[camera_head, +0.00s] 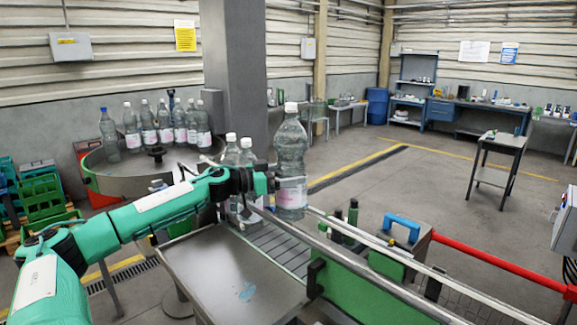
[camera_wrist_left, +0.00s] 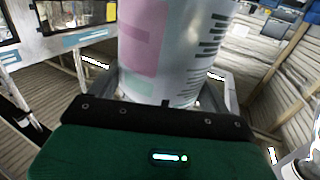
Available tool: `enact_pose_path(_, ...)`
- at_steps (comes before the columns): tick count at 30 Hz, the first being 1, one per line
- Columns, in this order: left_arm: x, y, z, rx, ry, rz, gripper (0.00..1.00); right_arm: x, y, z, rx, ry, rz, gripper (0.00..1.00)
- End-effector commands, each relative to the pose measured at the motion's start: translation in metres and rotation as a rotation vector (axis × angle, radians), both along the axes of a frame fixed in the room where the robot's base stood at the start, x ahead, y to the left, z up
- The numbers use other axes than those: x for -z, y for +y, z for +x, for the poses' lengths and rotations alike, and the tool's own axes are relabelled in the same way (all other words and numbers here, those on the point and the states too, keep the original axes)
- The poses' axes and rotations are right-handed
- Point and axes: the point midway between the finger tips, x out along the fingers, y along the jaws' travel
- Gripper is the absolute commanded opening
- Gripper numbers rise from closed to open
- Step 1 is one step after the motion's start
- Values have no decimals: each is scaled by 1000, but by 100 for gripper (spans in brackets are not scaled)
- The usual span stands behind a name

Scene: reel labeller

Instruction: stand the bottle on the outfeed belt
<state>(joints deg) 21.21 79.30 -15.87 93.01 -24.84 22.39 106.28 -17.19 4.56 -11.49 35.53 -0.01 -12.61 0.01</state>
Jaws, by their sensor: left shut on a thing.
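My left gripper (camera_head: 268,184) is shut on a clear bottle (camera_head: 291,150) with a white cap and a pink and white label. The bottle is upright and held around its lower part, at the label. In the left wrist view the bottle's label (camera_wrist_left: 172,45) fills the space between the fingers. In the head view it hangs over the conveyor area; whether its base touches anything is hard to tell. The slatted belt (camera_head: 270,240) runs below and behind the gripper, with two more bottles (camera_head: 240,160) standing behind my arm. My right gripper is not in view.
A round steel table (camera_head: 125,175) at the left carries several bottles. A steel plate (camera_head: 225,275) lies in front of the belt. Guide rails (camera_head: 375,245), a green machine side (camera_head: 365,295) and a red bar (camera_head: 500,262) stand to the right. Green crates (camera_head: 40,195) are at far left.

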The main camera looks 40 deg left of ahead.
Motion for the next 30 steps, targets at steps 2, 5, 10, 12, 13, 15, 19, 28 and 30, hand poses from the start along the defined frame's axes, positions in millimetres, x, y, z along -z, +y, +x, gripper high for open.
enact_pose_path(2, 6, 0, 0, -1, -5, -4, 10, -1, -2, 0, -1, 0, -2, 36)
enact_pose_path(5, 19, 1, 0, -2, -5, -4, 10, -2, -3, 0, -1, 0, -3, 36)
enact_pose_path(10, 47, 1, 0, -3, -4, -7, 10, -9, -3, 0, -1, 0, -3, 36)
enact_pose_path(12, 58, 0, 0, -1, -5, -5, 10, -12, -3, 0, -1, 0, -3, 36)
enact_pose_path(13, 63, 0, 0, -1, -6, -6, 10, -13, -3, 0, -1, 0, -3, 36)
enact_pose_path(15, 73, 1, 0, -3, -5, -5, 10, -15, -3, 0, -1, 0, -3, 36)
enact_pose_path(19, 83, 0, 0, -1, -8, -4, 10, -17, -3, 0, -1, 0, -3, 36)
enact_pose_path(28, 101, 1, 0, -3, -6, -3, 10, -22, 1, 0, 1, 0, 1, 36)
enact_pose_path(30, 109, 0, 0, -2, -6, -5, 10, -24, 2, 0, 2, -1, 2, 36)
